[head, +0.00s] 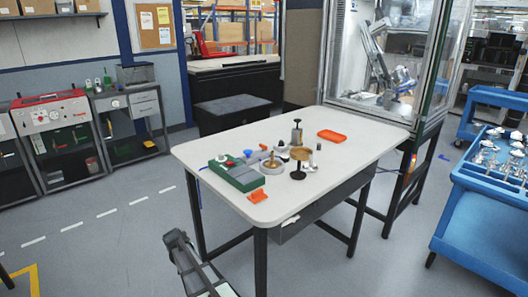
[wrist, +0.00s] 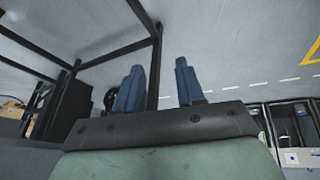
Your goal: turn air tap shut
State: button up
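On the white table (head: 345,137) in the head view stands a green and grey box (head: 236,174). A small red part and a grey lever-like piece (head: 256,156) sit by it. These are too small to tell which one is the air tap, or whether it is open or shut. My gripper (wrist: 156,66) shows in the wrist view as two blue fingers standing apart with nothing between them. It points away from the tabletop, toward the floor and dark metal frames. No tap shows in the wrist view.
Small brass and metal parts (head: 298,168), an orange tray (head: 331,135) and an orange piece (head: 257,196) lie on the table. A glazed enclosure (head: 390,60) stands behind it. A blue cart (head: 490,200) stands at right. The table's right front is clear.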

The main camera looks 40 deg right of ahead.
jog(key=w+d+r+m+t+h, duration=0.15)
jog(key=w+d+r, duration=0.4)
jog(key=r, duration=0.65)
jog(key=w+d+r+t, duration=0.2)
jog(key=w+d+r, duration=0.2)
jog(key=w+r, duration=0.5)
jog(key=w+d+r+m+t+h, duration=0.1)
jog(key=w+d+r, duration=0.35)
jog(key=r, duration=0.95)
jog(key=n+g+y, duration=0.4)
jog(key=n+y, duration=0.1)
jog(key=n, duration=0.1)
send_near(263, 145)
jog(key=shift+m, duration=0.25)
jog(key=x, duration=0.8)
jog(key=shift+w+d+f, duration=0.2)
jog(key=shift+w+d, duration=0.05)
jog(key=shift+w, duration=0.05)
jog(key=shift+c, duration=0.4)
grip_shut()
